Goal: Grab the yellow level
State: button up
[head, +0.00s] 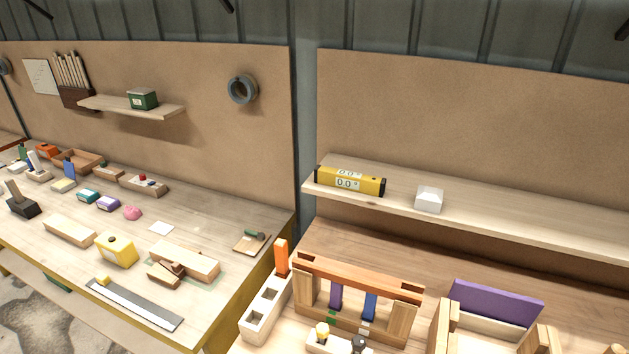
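The yellow level (350,181) lies on the wooden wall shelf (530,225) on the right, near the shelf's left end. It is a yellow bar with black end caps and two pale displays that read like "00°". Its long side faces the camera, and nothing covers it. My gripper does not show in the head view.
A small white box (429,199) stands on the same shelf, just right of the level. Below are a wooden rack (357,290), a white block with square holes (265,307) and a purple panel (495,303). A cluttered workbench (215,215) fills the left. The shelf's right part is clear.

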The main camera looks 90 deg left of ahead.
aim_at(364, 183)
jog(key=k, duration=1.55)
jog(key=u, duration=2.1)
jog(key=i, duration=0.65)
jog(key=u, duration=0.1)
